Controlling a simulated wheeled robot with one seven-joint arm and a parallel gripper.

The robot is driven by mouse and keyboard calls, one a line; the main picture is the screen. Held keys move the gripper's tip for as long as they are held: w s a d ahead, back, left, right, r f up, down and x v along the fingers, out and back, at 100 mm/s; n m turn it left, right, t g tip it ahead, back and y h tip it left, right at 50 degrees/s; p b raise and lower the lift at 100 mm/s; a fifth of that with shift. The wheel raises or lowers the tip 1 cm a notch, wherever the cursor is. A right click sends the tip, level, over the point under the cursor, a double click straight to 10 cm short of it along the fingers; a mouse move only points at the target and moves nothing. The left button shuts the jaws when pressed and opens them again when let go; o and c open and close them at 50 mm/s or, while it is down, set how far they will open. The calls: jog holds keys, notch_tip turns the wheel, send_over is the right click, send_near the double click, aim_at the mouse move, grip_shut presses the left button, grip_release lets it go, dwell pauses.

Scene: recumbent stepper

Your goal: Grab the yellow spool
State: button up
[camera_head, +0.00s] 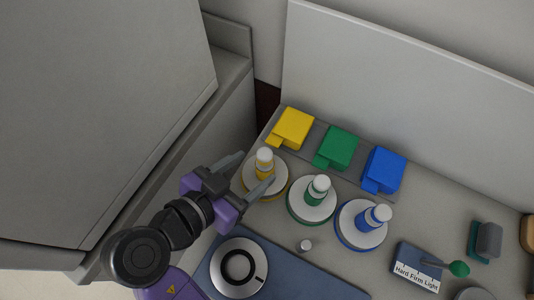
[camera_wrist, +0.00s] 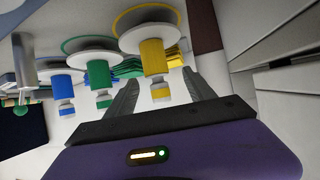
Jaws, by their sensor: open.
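The yellow spool (camera_head: 263,170) stands upright on a round white base with a yellow rim (camera_head: 280,189), left of the green and blue ones in the head view. It has a white top. My gripper (camera_head: 257,170) is open, with one finger on each side of the spool in the head view. In the wrist view the yellow spool (camera_wrist: 154,58) appears ahead, between the lines of the two open fingers (camera_wrist: 163,82). I cannot tell whether either finger touches it.
A green spool (camera_head: 316,191) and a blue spool (camera_head: 372,218) stand on similar bases to the right. Yellow (camera_head: 294,127), green (camera_head: 340,147) and blue (camera_head: 385,168) blocks line the back. A dial (camera_head: 238,268) lies in front; a grey cabinet wall (camera_head: 90,100) rises left.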

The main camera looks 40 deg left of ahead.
jog(key=x, duration=0.2)
jog(key=shift+w+f, duration=0.1)
jog(key=shift+w, duration=0.2)
jog(key=shift+d+p+x, duration=0.2)
jog(key=shift+p+x, duration=0.2)
jog(key=shift+x, duration=2.25)
jog(key=shift+s+f, duration=0.15)
grip_shut()
